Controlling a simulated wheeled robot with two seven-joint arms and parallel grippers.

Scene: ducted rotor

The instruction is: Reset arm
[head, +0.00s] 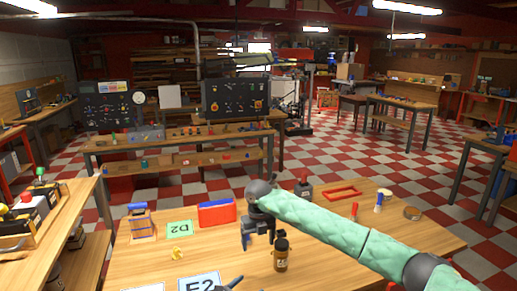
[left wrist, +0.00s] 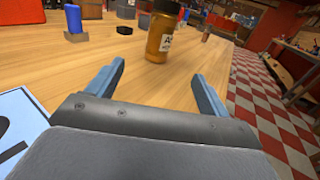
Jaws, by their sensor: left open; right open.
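My right arm, in a quilted green sleeve, comes in from the right in the head view. Its gripper (head: 258,234) points down over the middle of the wooden table (head: 345,262), open with nothing seen between its fingers. A brown bottle (head: 281,255) with a black cap stands just right of and nearer than it. My left gripper (head: 232,284) barely shows at the bottom edge of the head view. In the left wrist view, its two blue fingers (left wrist: 160,88) are spread wide and empty. An amber bottle (left wrist: 160,38) with a white label stands upright beyond them.
The table also carries a green D2 card (head: 180,229), a blue-edged E2 card (head: 200,282), a red and blue box (head: 217,213), a wooden holder (head: 141,223), a dark bottle (head: 303,188), a red frame (head: 343,192) and a ring (head: 412,213). Its right front is mostly clear.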

